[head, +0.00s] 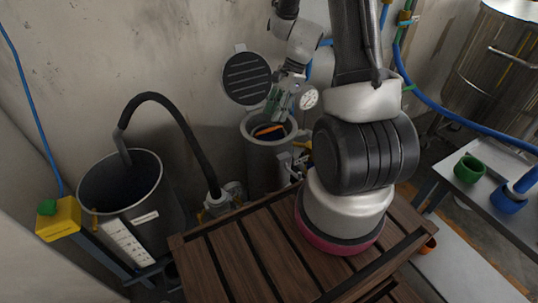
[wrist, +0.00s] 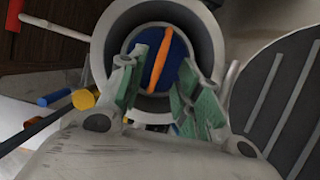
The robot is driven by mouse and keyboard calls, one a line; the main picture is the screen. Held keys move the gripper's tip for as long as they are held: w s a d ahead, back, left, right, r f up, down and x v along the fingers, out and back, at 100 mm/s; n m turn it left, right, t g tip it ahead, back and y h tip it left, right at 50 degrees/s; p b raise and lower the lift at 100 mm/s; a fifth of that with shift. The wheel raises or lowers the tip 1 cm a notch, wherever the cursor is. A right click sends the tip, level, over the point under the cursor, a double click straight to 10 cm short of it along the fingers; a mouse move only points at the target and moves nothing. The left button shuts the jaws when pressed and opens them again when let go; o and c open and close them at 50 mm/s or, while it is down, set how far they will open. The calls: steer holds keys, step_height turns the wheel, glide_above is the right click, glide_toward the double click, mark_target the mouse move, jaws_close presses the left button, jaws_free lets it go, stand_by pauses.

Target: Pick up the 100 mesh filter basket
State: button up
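A grey cylindrical filter housing (head: 268,160) stands open against the wall behind the wooden slatted top. Inside it sits a dark blue round piece with an orange bar across it (head: 268,131), likely the filter basket; no mesh marking is readable. In the wrist view the orange bar (wrist: 159,62) crosses the blue piece inside the grey round rim (wrist: 102,38). My gripper (head: 278,104) is above the housing mouth, pointing down into it. In the wrist view its green-padded fingers (wrist: 160,98) are apart, with the bar showing between them. I see no contact with the bar.
The slotted black lid (head: 246,78) stands open behind the housing, close to my gripper's side in the wrist view (wrist: 290,95). A gauge (head: 307,98) is at its right. A black bucket (head: 122,192) with a hose is left. Green (head: 469,169) and blue (head: 508,199) pieces lie right.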

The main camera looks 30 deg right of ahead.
mark_target(269, 130)
steer(key=shift+f+m, duration=0.2)
steer(key=shift+m, duration=0.1)
steer(key=shift+a+f, duration=0.2)
steer(key=shift+f, duration=0.1)
steer(key=x, duration=0.6)
steer(key=shift+w+f, duration=0.1)
steer(key=shift+f, duration=0.4)
jaws_close()
